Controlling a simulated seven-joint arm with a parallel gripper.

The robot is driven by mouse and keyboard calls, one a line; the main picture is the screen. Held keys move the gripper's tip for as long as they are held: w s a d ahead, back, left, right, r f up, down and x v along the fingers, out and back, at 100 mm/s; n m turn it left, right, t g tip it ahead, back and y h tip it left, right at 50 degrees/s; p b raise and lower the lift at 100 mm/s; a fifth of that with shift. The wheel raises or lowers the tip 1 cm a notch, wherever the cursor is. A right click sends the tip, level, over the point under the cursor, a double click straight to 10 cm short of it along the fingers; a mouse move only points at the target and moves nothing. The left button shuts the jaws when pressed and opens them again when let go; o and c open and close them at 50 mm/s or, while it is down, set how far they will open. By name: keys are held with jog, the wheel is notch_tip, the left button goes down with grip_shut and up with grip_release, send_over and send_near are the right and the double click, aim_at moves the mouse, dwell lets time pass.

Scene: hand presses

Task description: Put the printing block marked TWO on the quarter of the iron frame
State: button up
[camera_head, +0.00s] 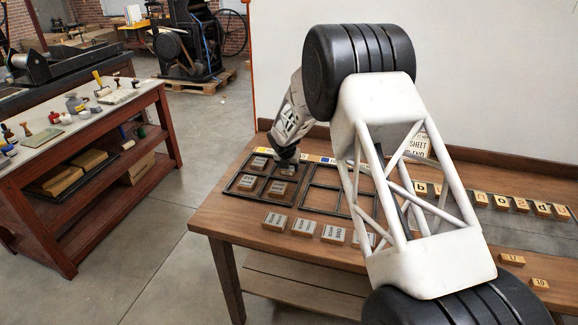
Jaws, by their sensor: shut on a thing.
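An iron frame (232,190) with four quarters lies at the left of the table. Blocks lie in its back left quarter (260,163), front left quarter (247,183) and front right quarter (278,188). My gripper (287,160) points down over the back right quarter. It is shut on a printing block (288,171), which is in or just above that quarter; I cannot tell if it touches the table. Its label is too small to read, and the fingers are partly hidden by the wrist. More blocks (303,227) lie in a row before the frames.
A second iron frame (325,190) lies to the right, partly behind my arm; its visible quarters are empty. Lettered tiles (520,205) stand in a tray at the right. Loose numbered tiles (512,260) lie near the front edge. A raised board runs along the table's back.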

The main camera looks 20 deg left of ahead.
jog(key=shift+f, duration=0.1)
jog(key=o, duration=1)
jog(key=shift+c, duration=0.2)
jog(key=v, duration=1.2)
dwell(0.4)
